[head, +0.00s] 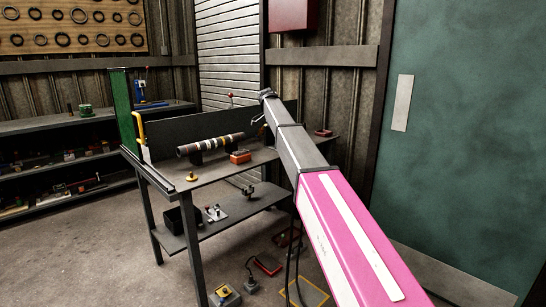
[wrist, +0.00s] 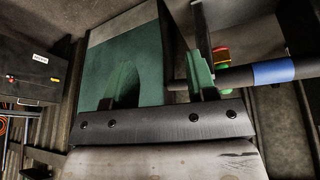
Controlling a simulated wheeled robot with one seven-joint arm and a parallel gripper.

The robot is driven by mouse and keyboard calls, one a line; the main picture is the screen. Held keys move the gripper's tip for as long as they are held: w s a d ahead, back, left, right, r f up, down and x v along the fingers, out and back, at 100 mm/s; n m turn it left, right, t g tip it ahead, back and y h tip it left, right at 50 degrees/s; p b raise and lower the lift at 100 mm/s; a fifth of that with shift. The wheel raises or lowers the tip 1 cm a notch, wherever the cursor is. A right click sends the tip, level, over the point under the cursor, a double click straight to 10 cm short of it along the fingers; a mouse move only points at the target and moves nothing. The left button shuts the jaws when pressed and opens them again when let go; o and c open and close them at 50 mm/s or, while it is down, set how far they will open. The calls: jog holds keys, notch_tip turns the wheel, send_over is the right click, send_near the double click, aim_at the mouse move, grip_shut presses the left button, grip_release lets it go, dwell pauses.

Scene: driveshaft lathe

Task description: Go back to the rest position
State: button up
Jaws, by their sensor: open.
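My arm reaches from the lower right of the head view toward the workbench (head: 215,168). My gripper (head: 266,96) is at its far end, small and partly unclear, above the bench's right part. In the wrist view my gripper (wrist: 163,72) shows two green fingers standing apart with nothing held between them. A dark shaft with coloured bands (head: 212,145) lies on supports on the bench. In the wrist view the shaft (wrist: 272,72), with a blue band, runs to the right beside the right finger. I cannot tell how far apart they are.
A red-orange block (head: 240,157) and a brass piece (head: 191,177) lie on the bench. Shelves (head: 70,125) stand at the left wall, a green door (head: 460,130) at the right. Several items lie on the floor by the bench. The floor at left is clear.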

jog(key=s+d+f+n+y, duration=0.1)
jog(key=s+d+f+n, duration=0.3)
jog(key=s+f, duration=0.75)
jog(key=s+d+f+n+y, duration=0.15)
jog(key=s+d+f, duration=0.55)
jog(key=f, duration=0.8)
jog(key=s+d+f+n, duration=0.1)
jog(key=s+f+n, duration=0.1)
jog(key=s+f, duration=0.3)
jog(key=s+d+f+n+g+y, duration=0.1)
jog(key=s+f, duration=0.3)
jog(key=s, duration=0.8)
jog(key=s+d+f+n, duration=0.3)
jog(key=s+f+n, duration=0.1)
jog(key=s, duration=0.5)
jog(key=shift+s+f, duration=0.35)
jog(key=shift+f, duration=0.45)
jog(key=shift+d+y, duration=0.1)
jog(key=shift+y, duration=0.15)
